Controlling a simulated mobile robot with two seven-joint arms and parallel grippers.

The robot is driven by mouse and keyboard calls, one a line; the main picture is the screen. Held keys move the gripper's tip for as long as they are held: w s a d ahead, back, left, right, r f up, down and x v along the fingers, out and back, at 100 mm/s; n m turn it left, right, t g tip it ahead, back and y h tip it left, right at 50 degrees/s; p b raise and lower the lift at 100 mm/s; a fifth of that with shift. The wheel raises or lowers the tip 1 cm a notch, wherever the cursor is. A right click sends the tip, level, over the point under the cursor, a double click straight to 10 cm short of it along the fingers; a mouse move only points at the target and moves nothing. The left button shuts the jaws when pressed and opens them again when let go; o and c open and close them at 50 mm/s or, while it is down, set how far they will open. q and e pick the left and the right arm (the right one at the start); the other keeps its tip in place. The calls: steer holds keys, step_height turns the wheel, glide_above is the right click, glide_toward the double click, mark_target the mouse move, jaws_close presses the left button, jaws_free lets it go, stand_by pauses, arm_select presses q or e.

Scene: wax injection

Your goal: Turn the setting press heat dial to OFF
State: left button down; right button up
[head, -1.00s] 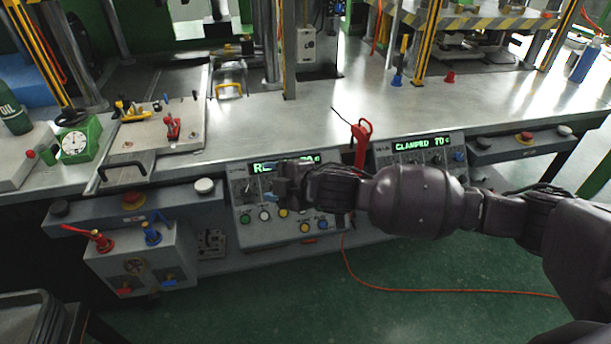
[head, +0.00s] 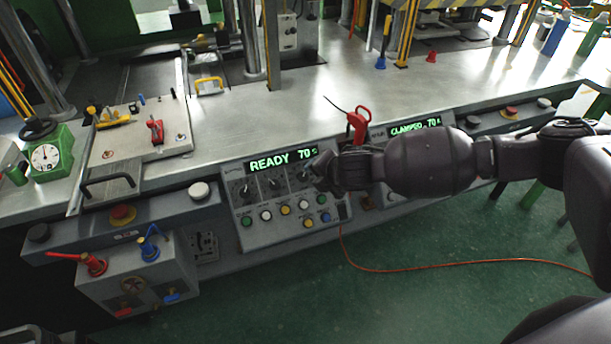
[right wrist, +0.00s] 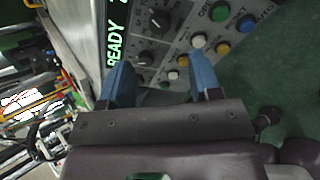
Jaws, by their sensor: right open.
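The setting press control panel (head: 285,205) is grey, with a green display (head: 283,160) reading READY 70. Below the display is a row of dark dials: a left dial (head: 246,190), a middle dial (head: 272,183) and a right dial (head: 303,174). Their labels and settings are too small to read, so I cannot tell which is the heat dial. My right gripper (head: 318,166) is at the panel's right end, beside the right dial. In the right wrist view its blue fingers (right wrist: 159,62) are apart and empty, with one dial (right wrist: 147,58) just beyond them and another dial (right wrist: 158,21) farther off. My left gripper is out of view.
Coloured buttons (head: 286,208) sit below the dials. A red-handled tool (head: 358,124) stands behind my right gripper. A second panel's display (head: 415,129) reads CLAMPED 70. A box with red and blue valve levers (head: 138,275) is at left. An orange hose (head: 420,266) lies on the green floor.

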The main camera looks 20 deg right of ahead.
mark_target(304, 176)
steer(key=b+x, duration=0.2)
steer(key=x, duration=0.6)
steer(key=shift+w+f, duration=0.15)
steer(key=shift+f, duration=0.2)
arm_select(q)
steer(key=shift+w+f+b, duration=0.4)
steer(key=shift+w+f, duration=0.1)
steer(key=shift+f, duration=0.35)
arm_select(e)
steer(key=shift+w+a+f, duration=0.15)
steer(key=shift+w+f, duration=0.15)
steer(key=shift+w, duration=0.2)
steer(key=c, duration=0.7)
steer(key=shift+c, duration=1.2)
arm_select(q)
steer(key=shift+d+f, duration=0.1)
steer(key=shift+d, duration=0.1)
arm_select(e)
steer(key=shift+r, duration=0.1)
